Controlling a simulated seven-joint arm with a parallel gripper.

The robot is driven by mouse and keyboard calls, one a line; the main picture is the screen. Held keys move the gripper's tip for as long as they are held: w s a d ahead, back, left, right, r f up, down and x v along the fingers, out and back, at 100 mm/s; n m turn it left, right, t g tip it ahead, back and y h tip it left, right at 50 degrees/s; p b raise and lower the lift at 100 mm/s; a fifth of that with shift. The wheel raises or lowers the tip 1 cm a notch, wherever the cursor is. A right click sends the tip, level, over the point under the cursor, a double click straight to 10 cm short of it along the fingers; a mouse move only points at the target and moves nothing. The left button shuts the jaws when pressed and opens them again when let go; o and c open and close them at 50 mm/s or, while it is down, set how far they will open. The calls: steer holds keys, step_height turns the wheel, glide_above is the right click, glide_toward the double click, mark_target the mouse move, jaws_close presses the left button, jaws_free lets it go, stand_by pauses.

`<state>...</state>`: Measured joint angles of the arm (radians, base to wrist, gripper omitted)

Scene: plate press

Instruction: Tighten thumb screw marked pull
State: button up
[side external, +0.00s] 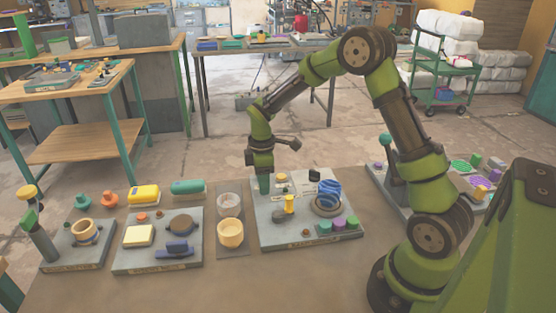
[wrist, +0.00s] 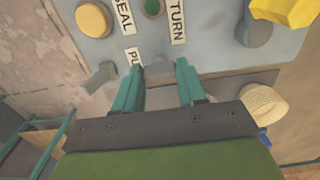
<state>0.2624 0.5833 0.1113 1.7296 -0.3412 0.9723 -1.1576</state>
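My gripper (wrist: 158,66) points down over the near edge of a grey plate (wrist: 210,60), its two teal fingers apart. In the side view my gripper (side external: 264,186) is low over the back left part of the grey plate (side external: 270,236). A white label (wrist: 133,58) reading "PU" is partly hidden by the left finger. A small grey rounded part (wrist: 158,70) lies between the fingertips, with narrow gaps visible. Another grey knob (wrist: 101,76) sits left of the left finger. I cannot tell for certain which is the thumb screw marked pull.
A yellow button (wrist: 93,19) beside "SEAL", a green button (wrist: 152,8) beside "TURN" and a yellow handle (wrist: 288,10) are close by. A beige cup (wrist: 266,104) is at right. In the side view blue rings (side external: 328,199) stand on the plate's right; another grey plate (side external: 158,240) is left.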

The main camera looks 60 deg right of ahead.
steer(key=c, duration=0.3)
steer(key=m, duration=0.8)
steer(key=shift+m, duration=0.3)
steer(key=m, duration=0.9)
steer(key=shift+m, duration=0.3)
stand_by(0.3)
